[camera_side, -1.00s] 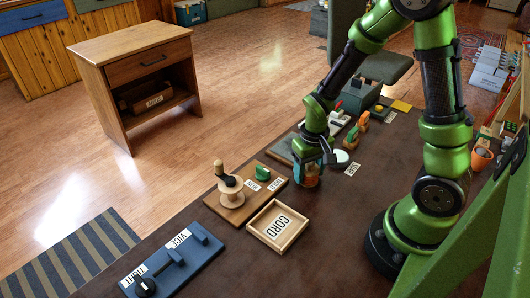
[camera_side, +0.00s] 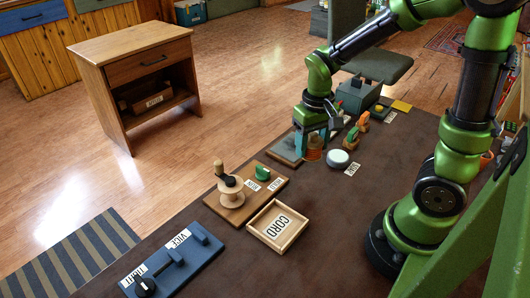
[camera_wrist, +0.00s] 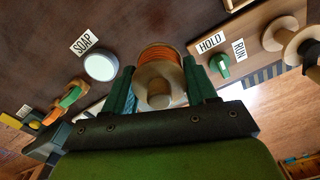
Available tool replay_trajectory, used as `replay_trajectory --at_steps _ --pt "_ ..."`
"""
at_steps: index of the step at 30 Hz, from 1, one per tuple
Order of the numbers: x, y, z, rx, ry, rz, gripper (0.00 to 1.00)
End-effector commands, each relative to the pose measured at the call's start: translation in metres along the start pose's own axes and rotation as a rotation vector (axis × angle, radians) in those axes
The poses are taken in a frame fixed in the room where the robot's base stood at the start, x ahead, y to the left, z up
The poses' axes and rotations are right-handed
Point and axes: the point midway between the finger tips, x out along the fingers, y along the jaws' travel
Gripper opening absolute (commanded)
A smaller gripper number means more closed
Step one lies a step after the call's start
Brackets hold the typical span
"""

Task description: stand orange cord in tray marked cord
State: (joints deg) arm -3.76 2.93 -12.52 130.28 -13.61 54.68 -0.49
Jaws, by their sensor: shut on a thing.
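The orange cord is wound on a pale wooden spool (camera_wrist: 158,60). It also shows in the side view (camera_side: 314,153) under my gripper (camera_side: 312,142). In the wrist view my gripper (camera_wrist: 160,88) has its green fingers on either side of the spool and is shut on it. The spool hangs between the fingers beside a dark grey mat; I cannot tell whether it touches the table. The wooden tray marked CORD (camera_side: 264,240) is empty, well to the front left of my gripper in the side view.
A white round soap (camera_side: 338,158) with a SOAP label is close right of my gripper. A board with a HOLD/RUN green knob (camera_side: 263,173) and a wooden reel (camera_side: 230,189) stands beside the tray. A blue vice board (camera_side: 200,255) is further front. The brown table right of the tray is clear.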

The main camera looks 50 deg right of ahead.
Motion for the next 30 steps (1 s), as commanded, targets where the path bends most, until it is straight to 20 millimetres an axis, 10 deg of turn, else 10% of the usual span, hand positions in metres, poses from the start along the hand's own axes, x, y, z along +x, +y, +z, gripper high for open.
replay_trajectory --at_steps 13,30 --pt "0.005 -0.129 0.08 -0.202 -0.007 0.006 0.26" --pt "0.05 -0.142 0.093 -0.012 -0.002 0.003 0.26"
